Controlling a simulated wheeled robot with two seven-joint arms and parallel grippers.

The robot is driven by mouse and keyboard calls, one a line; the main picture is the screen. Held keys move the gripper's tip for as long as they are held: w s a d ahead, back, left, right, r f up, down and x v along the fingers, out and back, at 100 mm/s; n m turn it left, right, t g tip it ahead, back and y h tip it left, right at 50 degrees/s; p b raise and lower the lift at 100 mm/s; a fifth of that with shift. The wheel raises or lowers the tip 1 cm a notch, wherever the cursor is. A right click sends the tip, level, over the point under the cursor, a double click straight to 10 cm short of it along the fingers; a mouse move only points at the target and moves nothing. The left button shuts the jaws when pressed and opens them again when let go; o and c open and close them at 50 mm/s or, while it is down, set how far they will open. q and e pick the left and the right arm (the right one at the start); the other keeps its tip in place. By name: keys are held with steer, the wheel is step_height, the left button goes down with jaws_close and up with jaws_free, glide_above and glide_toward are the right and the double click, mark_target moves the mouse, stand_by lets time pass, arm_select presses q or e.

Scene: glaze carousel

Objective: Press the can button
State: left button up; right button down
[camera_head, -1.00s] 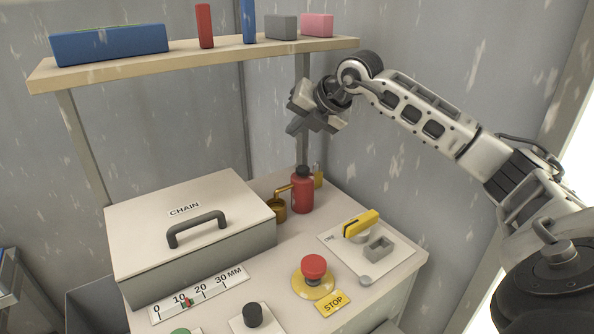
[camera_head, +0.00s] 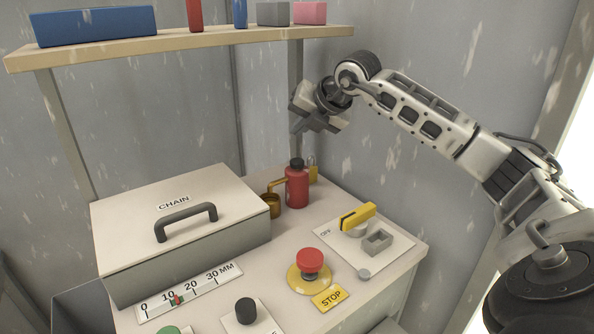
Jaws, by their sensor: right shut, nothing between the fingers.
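A red can (camera_head: 297,187) with a black top (camera_head: 297,163) stands upright at the back of the counter, with a brass-coloured spout and a small brass cup (camera_head: 272,204) at its left. No part labelled as a can button can be made out. A red mushroom button (camera_head: 309,262) on a yellow base sits at the front, beside a yellow STOP label (camera_head: 330,298). A black knob (camera_head: 246,310) and part of a green button (camera_head: 170,330) show at the bottom edge. My right gripper (camera_head: 306,126) is shut and empty, above and behind the can, apart from it. My left gripper is out of view.
A grey box marked CHAIN (camera_head: 180,247) with a dark handle fills the counter's left. A millimetre scale (camera_head: 190,291) lies before it. A plate (camera_head: 387,254) with a yellow lever (camera_head: 358,216) is at the right. A shelf (camera_head: 180,42) with several blocks hangs above.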

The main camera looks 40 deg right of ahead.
mark_target(300, 163)
step_height(300, 163, down, 4)
steer(key=shift+r+b, duration=0.15)
steer(key=shift+b, duration=1)
steer(key=shift+f+b, duration=0.3)
steer(key=shift+f, duration=0.05)
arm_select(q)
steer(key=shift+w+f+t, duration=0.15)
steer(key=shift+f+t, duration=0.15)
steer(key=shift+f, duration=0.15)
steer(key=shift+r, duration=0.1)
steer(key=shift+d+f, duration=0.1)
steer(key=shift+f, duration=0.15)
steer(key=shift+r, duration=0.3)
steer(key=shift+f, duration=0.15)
arm_select(e)
steer(key=shift+f, duration=0.1)
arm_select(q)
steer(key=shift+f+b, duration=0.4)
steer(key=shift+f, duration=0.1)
arm_select(e)
steer(key=shift+f, duration=0.35)
